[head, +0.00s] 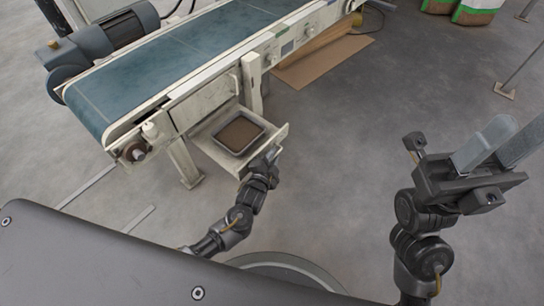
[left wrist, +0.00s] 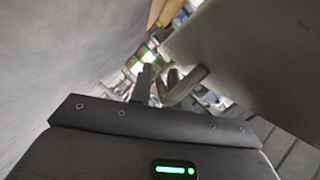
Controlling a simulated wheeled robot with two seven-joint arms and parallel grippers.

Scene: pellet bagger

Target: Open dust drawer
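The dust drawer (head: 218,151) is a cream drawer under the near end of the conveyor. It is pulled out, with a dark-rimmed tray (head: 239,133) of brown material showing inside. My left gripper (head: 272,154) is at the drawer's front panel, on its outer side. In the left wrist view, the dark fingers (left wrist: 157,82) are close beside a bent grey handle (left wrist: 186,88) on a pale panel (left wrist: 245,45). The view does not settle whether they clasp it. My right gripper (head: 498,142) is open and empty at the right, away from the drawer.
The blue-belted conveyor (head: 190,60) stands above the drawer, with a motor (head: 115,32) at its left and a leg (head: 184,163) left of the drawer. A brown sheet (head: 318,62) lies behind. Bags (head: 478,10) stand at the back right. The middle floor is clear.

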